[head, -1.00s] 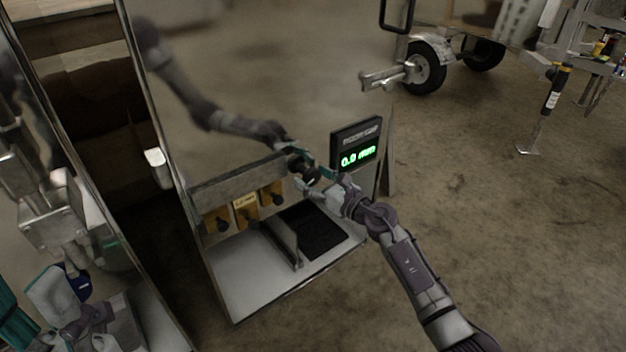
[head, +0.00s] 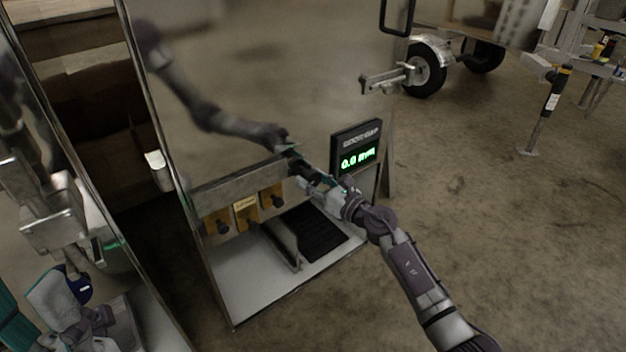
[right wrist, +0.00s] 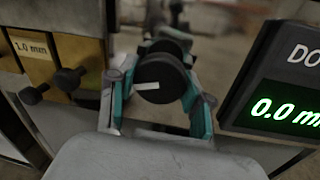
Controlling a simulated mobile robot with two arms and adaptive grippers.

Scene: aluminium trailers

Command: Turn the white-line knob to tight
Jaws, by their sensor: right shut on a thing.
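The white-line knob (right wrist: 160,78) is round and black, and its short white line lies nearly level on the left of its face in the right wrist view. My right gripper (right wrist: 158,92) has a teal-edged finger on each side of the knob and is shut on it. In the head view my right gripper (head: 312,183) is at the shiny panel (head: 290,90), left of the readout; the knob is mostly hidden there. The readout (head: 357,159) shows 0.0 mm in green, also in the right wrist view (right wrist: 288,113).
Yellow plates (head: 245,212) with small black knobs sit left of the gripper; one is marked 1.0 mm in the right wrist view (right wrist: 31,48). The readout stands close on the right. Below is a ledge with a black mat (head: 318,240). A wheeled trailer (head: 425,68) stands behind.

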